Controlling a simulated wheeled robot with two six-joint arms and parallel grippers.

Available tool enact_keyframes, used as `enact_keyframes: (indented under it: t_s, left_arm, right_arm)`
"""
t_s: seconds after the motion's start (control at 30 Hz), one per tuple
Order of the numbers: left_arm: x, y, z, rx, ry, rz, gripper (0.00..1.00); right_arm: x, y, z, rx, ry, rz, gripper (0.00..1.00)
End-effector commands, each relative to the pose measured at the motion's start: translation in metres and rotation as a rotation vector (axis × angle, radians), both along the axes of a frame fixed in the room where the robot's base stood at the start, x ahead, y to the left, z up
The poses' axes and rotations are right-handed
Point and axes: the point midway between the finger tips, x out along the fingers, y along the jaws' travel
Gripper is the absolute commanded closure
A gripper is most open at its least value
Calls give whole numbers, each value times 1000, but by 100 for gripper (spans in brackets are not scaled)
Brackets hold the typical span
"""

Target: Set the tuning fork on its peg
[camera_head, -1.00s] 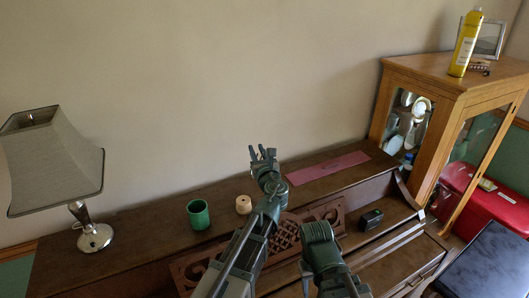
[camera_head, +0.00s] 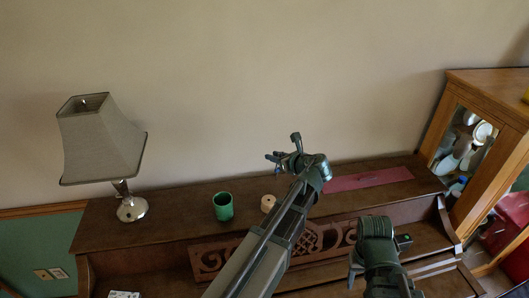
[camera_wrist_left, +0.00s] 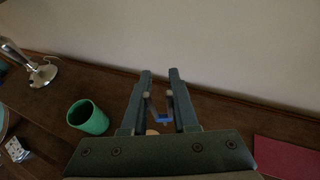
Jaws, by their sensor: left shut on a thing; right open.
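My left gripper (camera_head: 285,150) is raised above the piano top, its fingers level with the wall. In the left wrist view its jaws (camera_wrist_left: 160,85) are shut on a thin, greyish piece with a blue part, which looks like the tuning fork (camera_wrist_left: 163,119); its shape is mostly hidden. A small pale wooden round block with a dark centre (camera_head: 268,203), perhaps the peg's base, stands on the piano top below and left of the gripper. In the wrist view it is mostly hidden behind the gripper. My right gripper (camera_head: 353,272) hangs low at the front, only partly visible.
A green cup (camera_head: 223,206) stands just left of the block. A lamp (camera_head: 130,208) is further left. A red-pink cloth strip (camera_head: 370,179) lies at right on the piano top (camera_head: 170,220). A glass-fronted cabinet (camera_head: 480,85) stands at far right.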

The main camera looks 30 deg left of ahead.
Motion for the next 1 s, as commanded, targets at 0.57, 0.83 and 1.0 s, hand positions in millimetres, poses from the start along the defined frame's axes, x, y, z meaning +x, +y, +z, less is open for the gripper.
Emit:
enact_keyframes:
  t_s: [0.57, 0.83, 1.0]
  left_arm:
    - [-38, 24, -7, -139, 55, 175, 100]
    - [-37, 23, -15, -139, 57, 171, 100]
    - [-37, 23, -27, -138, 57, 171, 100]
  right_arm:
    - [0, 0, 22, 1, 0, -3, 50]
    - [0, 0, 14, 0, 0, -2, 50]
    - [0, 0, 2, 0, 0, 1, 50]
